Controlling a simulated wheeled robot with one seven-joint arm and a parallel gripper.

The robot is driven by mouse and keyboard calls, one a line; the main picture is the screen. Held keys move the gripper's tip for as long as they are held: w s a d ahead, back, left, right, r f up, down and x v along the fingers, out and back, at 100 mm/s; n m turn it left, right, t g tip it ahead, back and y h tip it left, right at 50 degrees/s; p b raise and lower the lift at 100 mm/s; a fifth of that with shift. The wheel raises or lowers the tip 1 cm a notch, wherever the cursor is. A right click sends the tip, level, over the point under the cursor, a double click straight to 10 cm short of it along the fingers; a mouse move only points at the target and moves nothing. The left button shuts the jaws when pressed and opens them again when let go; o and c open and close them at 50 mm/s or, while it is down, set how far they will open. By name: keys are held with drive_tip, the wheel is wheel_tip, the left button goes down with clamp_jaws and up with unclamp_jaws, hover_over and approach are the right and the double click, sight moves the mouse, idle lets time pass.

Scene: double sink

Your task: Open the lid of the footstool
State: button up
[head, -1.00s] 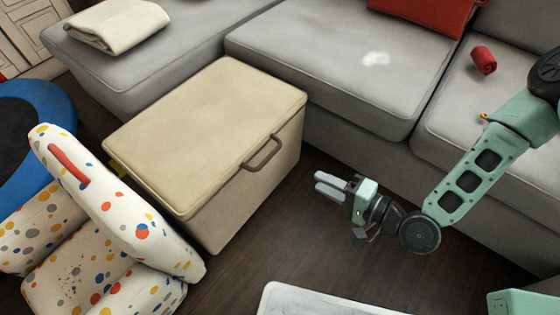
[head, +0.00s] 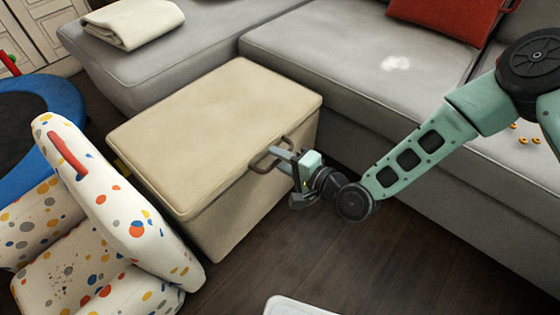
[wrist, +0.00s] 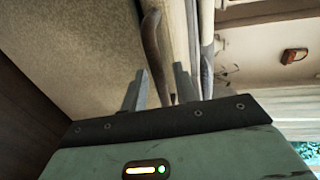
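The footstool (head: 225,225) is a beige box on the dark floor in front of the grey sofa. Its lid (head: 215,120) lies closed on top. A brown loop handle (head: 259,165) sits at the lid's front edge; it also shows in the wrist view (wrist: 152,45). My gripper (head: 279,160) is at the right part of this handle, in front of the box. In the wrist view my gripper (wrist: 158,82) has its two fingers apart, with the handle showing between them. I cannot tell whether either finger touches it.
A spotted white child's chair (head: 110,215) stands close to the footstool's left. A blue-rimmed trampoline (head: 70,95) is behind it. The sofa (head: 340,60) runs behind and to the right. A white-edged object (head: 290,305) is at the bottom. Dark floor (head: 330,255) is free in front.

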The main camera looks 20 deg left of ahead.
drive_tip(key=shift+w+a, duration=0.1)
drive_tip(key=shift+a, duration=0.05)
clamp_jaws()
drive_tip(key=shift+r, duration=0.1)
